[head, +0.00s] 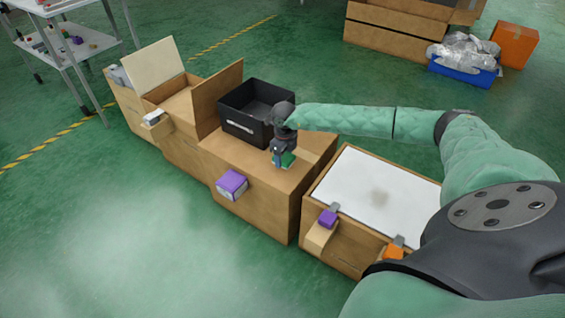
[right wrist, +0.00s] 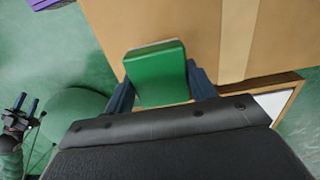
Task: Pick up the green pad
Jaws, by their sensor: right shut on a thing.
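The green pad (head: 288,160) is at the front part of the top of the middle cardboard box, under my right gripper (head: 280,157). In the right wrist view the pad (right wrist: 158,75) is a green block with a pale far edge, between the two dark blue fingers of my right gripper (right wrist: 160,85). The fingers are shut on its sides. Whether the pad touches the box top cannot be told. My left gripper (right wrist: 27,105) shows small at the left of the right wrist view, its two fingers apart and empty. It is out of the head view.
A black open bin (head: 250,122) stands behind the pad on the middle box (head: 250,205). A purple block (head: 232,182) is on that box's front. A white-topped box (head: 375,190) stands to the right, and open-lidded boxes (head: 180,105) to the left. Green floor is clear in front.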

